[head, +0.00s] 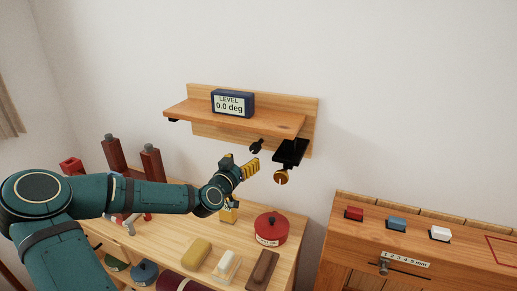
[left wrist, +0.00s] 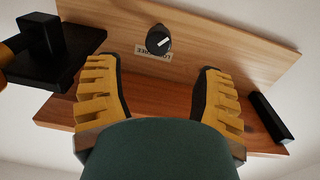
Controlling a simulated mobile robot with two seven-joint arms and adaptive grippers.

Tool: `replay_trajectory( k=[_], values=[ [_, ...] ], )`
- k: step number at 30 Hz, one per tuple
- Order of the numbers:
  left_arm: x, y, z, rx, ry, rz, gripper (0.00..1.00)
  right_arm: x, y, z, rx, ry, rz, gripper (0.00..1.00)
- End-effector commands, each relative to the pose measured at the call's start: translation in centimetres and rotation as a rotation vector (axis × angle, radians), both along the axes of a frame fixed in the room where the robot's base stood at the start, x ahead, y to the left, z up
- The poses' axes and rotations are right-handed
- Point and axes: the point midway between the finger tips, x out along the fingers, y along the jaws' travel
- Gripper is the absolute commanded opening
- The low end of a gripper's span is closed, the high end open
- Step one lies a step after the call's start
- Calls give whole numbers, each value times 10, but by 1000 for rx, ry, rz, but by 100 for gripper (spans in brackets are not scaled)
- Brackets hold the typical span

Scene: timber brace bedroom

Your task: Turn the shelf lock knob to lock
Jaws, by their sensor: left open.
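The shelf lock knob (head: 256,146) is small and black, below the wooden shelf (head: 215,117) on its backboard. In the left wrist view the knob (left wrist: 159,40) is round with a white pointer line, beside a small label (left wrist: 153,55) that appears upside down and is partly covered. My left gripper (head: 250,170) has yellow fingers and is just below the knob in the head view. In the left wrist view the gripper (left wrist: 160,95) is open and empty, and the knob lies beyond its fingertips, between them and apart from both. My right gripper is not in view.
A black bracket (head: 290,152) with a brass knob (head: 281,177) hangs right of the lock knob; the bracket (left wrist: 55,60) is close to one finger. A level display (head: 232,103) reading 0.0 deg stands on the shelf. A red pot (head: 271,228) and blocks sit on the bench below.

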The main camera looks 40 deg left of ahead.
Motion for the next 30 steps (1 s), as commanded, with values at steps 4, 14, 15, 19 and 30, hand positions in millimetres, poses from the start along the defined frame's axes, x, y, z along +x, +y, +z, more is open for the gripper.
replay_trajectory(
  k=[4, 14, 15, 19, 30],
  values=[
    [30, 8, -1, -5, -4, -1, 68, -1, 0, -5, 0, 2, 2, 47],
    [84, 24, 0, -4, -1, 0, 68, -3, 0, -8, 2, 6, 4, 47],
    [88, 24, 0, -5, -1, -1, 68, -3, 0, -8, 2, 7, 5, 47],
    [97, 27, 0, -3, 0, -1, 68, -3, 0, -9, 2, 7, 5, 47],
    [100, 28, -1, -2, 1, 0, 66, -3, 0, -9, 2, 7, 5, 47]
  ],
)
